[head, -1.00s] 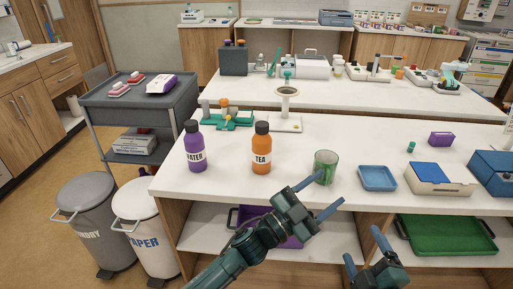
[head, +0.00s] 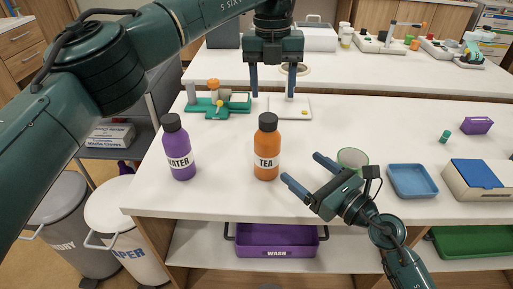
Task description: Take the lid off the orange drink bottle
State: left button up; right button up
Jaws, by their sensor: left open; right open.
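The orange drink bottle (head: 267,147), labelled TEA, stands upright on the white table with its black lid (head: 268,121) on. My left gripper (head: 272,82) hangs with its fingers pointing down, above and behind the bottle in the picture. It is open and empty, apart from the lid. My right gripper (head: 302,168) is low, just right of the bottle near the table's front edge. Its open fingers point left toward the bottle, with nothing between them. I cannot tell whether the upper fingertip is close to touching it.
A purple WATER bottle (head: 178,147) stands to the left. A green cup (head: 353,156) is right behind my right gripper, partly hidden. A blue tray (head: 412,181) lies further right. A green rack (head: 217,103) and a white-based stand (head: 289,108) are behind.

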aim_at(276, 148)
pick_arm(q)
jog(key=shift+w+a+r, duration=0.1)
jog(key=shift+a+r, duration=0.2)
jog(key=shift+a, duration=0.1)
pick_arm(e)
jog(key=x, duration=1.3)
jog(key=shift+a, duration=0.1)
jog(key=shift+c, duration=0.2)
